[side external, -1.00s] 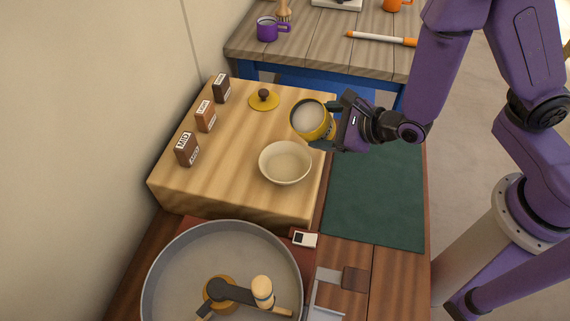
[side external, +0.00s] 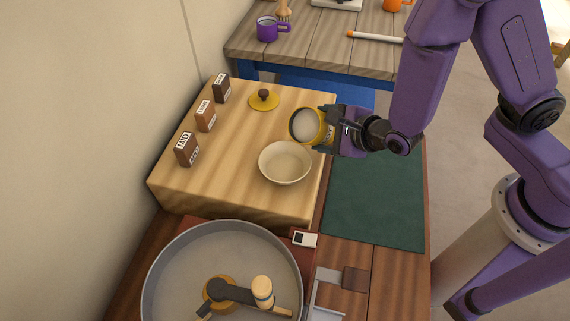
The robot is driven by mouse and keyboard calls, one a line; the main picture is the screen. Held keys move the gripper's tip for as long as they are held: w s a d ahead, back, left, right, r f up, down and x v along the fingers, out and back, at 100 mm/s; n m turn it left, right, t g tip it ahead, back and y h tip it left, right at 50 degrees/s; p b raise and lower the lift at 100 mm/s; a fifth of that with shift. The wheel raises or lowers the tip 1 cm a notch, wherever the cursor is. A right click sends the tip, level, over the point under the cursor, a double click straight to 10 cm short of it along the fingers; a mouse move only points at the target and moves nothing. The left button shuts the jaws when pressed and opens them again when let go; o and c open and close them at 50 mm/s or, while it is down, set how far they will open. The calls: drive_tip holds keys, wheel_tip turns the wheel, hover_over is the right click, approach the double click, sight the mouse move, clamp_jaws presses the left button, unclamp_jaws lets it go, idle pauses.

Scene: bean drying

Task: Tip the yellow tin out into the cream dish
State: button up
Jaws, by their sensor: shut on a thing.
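The yellow tin (side external: 325,124) is held by my gripper (side external: 332,128) above the wooden block, at the upper right of the cream dish. The tin is tilted, its open mouth facing left and toward the camera. A pale filling shows inside the mouth. My gripper is shut on the tin from the right side. The cream dish (side external: 285,163) stands upright on the block, below and left of the tin, and looks empty. No stream of contents shows between the tin and the dish.
A yellow lid (side external: 264,100) with a dark knob lies on the wooden block (side external: 230,180). Several small labelled packets, one of them dark brown (side external: 187,149), stand along its left edge. A large round grey pan (side external: 222,231) is in front. A green mat (side external: 375,200) lies right of the block.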

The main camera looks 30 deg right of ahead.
sight(320, 125)
drive_tip(key=shift+a+n+h, duration=0.15)
drive_tip(key=shift+n+h, duration=0.45)
drive_tip(key=shift+h, duration=0.2)
drive_tip(key=shift+t, duration=0.3)
drive_tip(key=shift+a+r+n+h, duration=0.25)
drive_tip(key=shift+r+n+h, duration=0.15)
drive_tip(key=shift+h, duration=0.1)
drive_tip(key=shift+r+h, duration=0.25)
drive_tip(key=shift+h, duration=0.05)
drive_tip(key=shift+n, duration=0.3)
drive_tip(key=shift+s+a+r+n+t+h, duration=0.15)
drive_tip(key=shift+a+r+n+t+h, duration=0.35)
drive_tip(key=shift+r+n+h, duration=0.15)
drive_tip(key=shift+s+a+r+n+t+h, duration=0.1)
drive_tip(key=shift+a+r+n+t+h, duration=0.2)
drive_tip(key=shift+a+r+n+h, duration=0.3)
